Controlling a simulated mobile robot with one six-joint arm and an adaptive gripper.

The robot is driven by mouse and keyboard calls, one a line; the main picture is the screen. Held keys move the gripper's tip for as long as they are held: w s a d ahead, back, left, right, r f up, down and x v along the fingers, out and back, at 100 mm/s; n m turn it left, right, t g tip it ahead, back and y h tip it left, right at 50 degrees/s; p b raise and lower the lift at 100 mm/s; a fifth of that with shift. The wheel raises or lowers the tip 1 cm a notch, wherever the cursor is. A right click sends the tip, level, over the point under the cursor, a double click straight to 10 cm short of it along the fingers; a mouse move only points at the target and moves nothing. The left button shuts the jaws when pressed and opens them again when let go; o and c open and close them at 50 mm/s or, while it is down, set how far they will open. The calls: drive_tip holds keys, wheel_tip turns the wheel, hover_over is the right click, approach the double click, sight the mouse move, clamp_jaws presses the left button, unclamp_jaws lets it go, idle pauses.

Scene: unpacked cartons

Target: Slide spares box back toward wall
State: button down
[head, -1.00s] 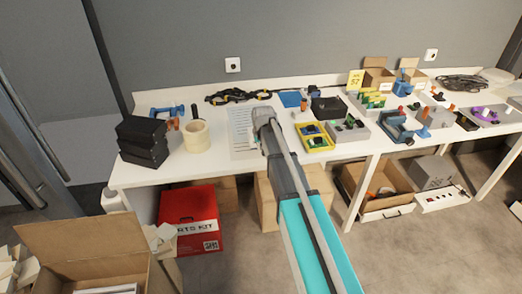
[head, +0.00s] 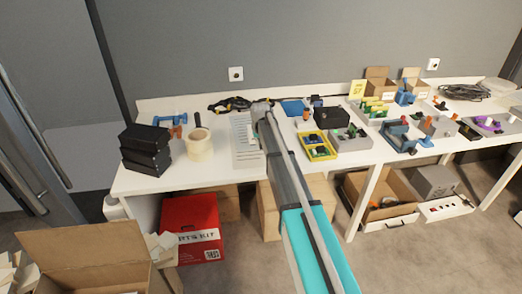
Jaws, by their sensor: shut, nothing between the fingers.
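I cannot read any label that marks one box as the spares box. A yellow box (head: 318,155) with small green and blue parts sits on the table, right of my arm. A black box (head: 331,117) stands behind it, and small cardboard boxes (head: 373,85) stand near the wall at the right. My gripper (head: 262,104) is over the back of the table, beyond a white printed sheet (head: 243,140) and close to a dark strap. It is shut with nothing held. My arm hides part of the table in front of it, and I cannot tell whether the gripper touches anything.
Stacked black boxes (head: 146,149) and a tape roll (head: 200,145) stand on the left of the white table (head: 190,175). A blue clamp (head: 170,117) lies behind them. Grey fixtures with colored parts crowd the right side. A red kit box (head: 191,220) and cartons are below.

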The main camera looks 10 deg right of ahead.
drive_tip(key=w, duration=1.3)
drive_tip(key=shift+w, duration=0.3)
drive_tip(key=shift+s, duration=0.15)
drive_tip(key=shift+s, duration=0.75)
drive_tip(key=s, duration=0.2)
drive_tip(key=shift+s+r+p, duration=0.35)
drive_tip(key=shift+r+p, duration=0.7)
drive_tip(key=shift+p, duration=0.1)
drive_tip(key=p+v, duration=0.7)
drive_tip(key=v, duration=0.1)
drive_tip(key=shift+s+f, duration=0.1)
drive_tip(key=shift+s, duration=0.1)
drive_tip(key=s+r+g+p, duration=0.1)
drive_tip(key=s+r+p, duration=0.1)
drive_tip(key=s, duration=2.1)
drive_tip(key=s+r+g+p, duration=0.1)
drive_tip(key=s+g+p, duration=0.1)
drive_tip(key=s, duration=2.1)
drive_tip(key=shift+r+p, duration=0.4)
drive_tip(key=shift+p, duration=0.05)
